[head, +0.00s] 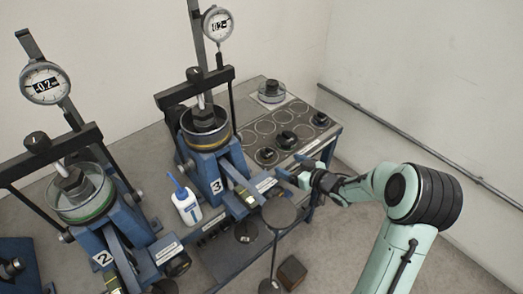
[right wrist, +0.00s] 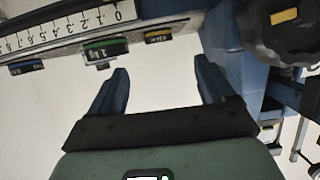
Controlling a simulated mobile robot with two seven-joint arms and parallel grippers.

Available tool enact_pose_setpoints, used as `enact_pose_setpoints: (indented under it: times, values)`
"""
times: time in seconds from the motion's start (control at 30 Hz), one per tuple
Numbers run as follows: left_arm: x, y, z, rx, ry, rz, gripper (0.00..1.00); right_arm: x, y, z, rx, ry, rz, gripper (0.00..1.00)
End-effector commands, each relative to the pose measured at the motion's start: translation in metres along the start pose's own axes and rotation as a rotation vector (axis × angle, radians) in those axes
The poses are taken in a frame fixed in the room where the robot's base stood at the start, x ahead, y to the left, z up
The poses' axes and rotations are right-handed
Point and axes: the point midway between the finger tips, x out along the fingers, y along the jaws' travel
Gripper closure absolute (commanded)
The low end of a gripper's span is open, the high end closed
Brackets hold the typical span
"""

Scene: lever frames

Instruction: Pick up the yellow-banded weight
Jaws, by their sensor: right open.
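The yellow-banded weight (right wrist: 158,36) shows in the right wrist view as a small dark block with a yellow label, below the right end of a numbered scale. Left of it are a green-banded weight (right wrist: 105,50) marked 1 kg and a blue-banded weight (right wrist: 27,67). My right gripper (right wrist: 162,68) is open and empty, its fingertips short of the yellow-banded weight and apart from it. In the head view my right gripper (head: 300,176) is beside the front right of lever frame 3 (head: 208,168). I cannot pick out the yellow-banded weight there. My left gripper is not in view.
Lever frame 2 (head: 112,232) stands to the left. A white bottle (head: 186,207) stands between the frames. A round-topped stand (head: 279,212) and a brown block (head: 292,272) are below my right gripper. A black knob (right wrist: 285,25) fills the right wrist view's upper right.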

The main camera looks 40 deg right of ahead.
Motion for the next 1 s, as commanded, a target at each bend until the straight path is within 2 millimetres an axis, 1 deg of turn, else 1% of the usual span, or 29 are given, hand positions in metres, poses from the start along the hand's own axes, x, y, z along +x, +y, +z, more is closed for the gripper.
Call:
enact_pose_setpoints:
  times: [0.03,0.1,0.2,0.3,0.53,0.7,0.8,0.9,1.0]
  values:
    - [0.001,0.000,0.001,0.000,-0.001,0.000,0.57,0.011,-0.001,0.001,0.004,0.002,-0.004,0.18]
    - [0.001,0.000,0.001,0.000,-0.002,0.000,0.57,0.025,-0.001,0.001,0.004,0.002,-0.004,0.18]
    - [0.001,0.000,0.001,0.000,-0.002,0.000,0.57,0.044,-0.001,0.000,0.004,0.002,-0.003,0.18]
    - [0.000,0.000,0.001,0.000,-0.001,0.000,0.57,0.058,-0.001,0.000,0.003,0.002,-0.003,0.18]
    - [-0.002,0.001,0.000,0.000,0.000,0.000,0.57,0.074,0.000,-0.001,0.003,0.001,-0.002,0.18]
    - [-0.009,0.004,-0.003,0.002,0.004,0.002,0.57,0.101,0.001,-0.006,0.005,0.002,-0.002,0.18]
    - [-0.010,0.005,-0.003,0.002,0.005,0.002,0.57,0.113,0.001,-0.005,0.003,0.002,-0.002,0.18]
    - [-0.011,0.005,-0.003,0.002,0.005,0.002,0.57,0.119,0.002,-0.005,0.003,0.001,0.000,0.18]
    - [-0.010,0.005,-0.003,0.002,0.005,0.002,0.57,0.120,0.002,-0.004,0.003,0.001,0.000,0.18]
